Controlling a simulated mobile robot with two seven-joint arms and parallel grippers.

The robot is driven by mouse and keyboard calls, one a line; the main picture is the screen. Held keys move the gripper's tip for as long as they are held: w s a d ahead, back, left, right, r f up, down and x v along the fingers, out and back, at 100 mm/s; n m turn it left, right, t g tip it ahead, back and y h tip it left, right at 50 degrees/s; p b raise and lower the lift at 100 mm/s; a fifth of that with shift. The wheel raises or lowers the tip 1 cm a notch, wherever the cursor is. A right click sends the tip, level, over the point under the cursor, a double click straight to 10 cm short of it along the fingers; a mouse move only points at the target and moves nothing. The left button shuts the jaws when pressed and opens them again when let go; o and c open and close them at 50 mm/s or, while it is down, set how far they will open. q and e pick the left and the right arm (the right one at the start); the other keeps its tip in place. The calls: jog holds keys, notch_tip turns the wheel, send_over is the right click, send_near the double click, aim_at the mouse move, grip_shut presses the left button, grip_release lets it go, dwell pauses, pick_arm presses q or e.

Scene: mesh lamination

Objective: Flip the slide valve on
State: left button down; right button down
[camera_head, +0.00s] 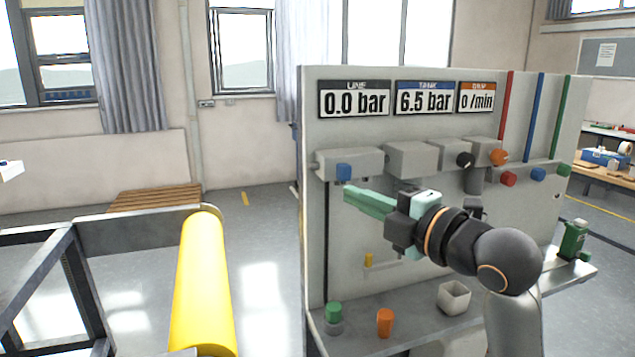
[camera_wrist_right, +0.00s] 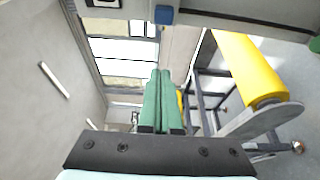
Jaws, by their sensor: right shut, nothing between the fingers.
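The slide valve appears to be the grey block (camera_head: 357,163) with a blue knob (camera_head: 343,172) at the upper left of the grey panel (camera_head: 320,130). The blue knob also shows at the top of the right wrist view (camera_wrist_right: 164,15). My right gripper (camera_head: 350,194) is in front of the panel, with its green fingers pointing left, just below the blue knob. The fingers are closed together with nothing between them, and in the right wrist view (camera_wrist_right: 157,78) they lie side by side. I cannot tell whether they touch the knob. My left gripper is not in view.
Displays on the panel read 0.0 bar (camera_head: 354,102), 6.5 bar (camera_head: 424,101) and 0 /min (camera_head: 476,99). The shelf holds a green-topped item (camera_head: 333,312), an orange cup (camera_head: 385,322) and a white bin (camera_head: 453,298). A yellow roller (camera_head: 203,285) stands left.

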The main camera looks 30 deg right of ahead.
aim_at(344, 172)
jog(key=shift+d, duration=0.1)
jog(key=w+a+p, duration=0.1)
jog(key=w+p, duration=0.1)
jog(key=w, duration=0.8)
jog(key=d, duration=0.2)
jog(key=s+d, duration=0.1)
jog(key=shift+d, duration=0.4)
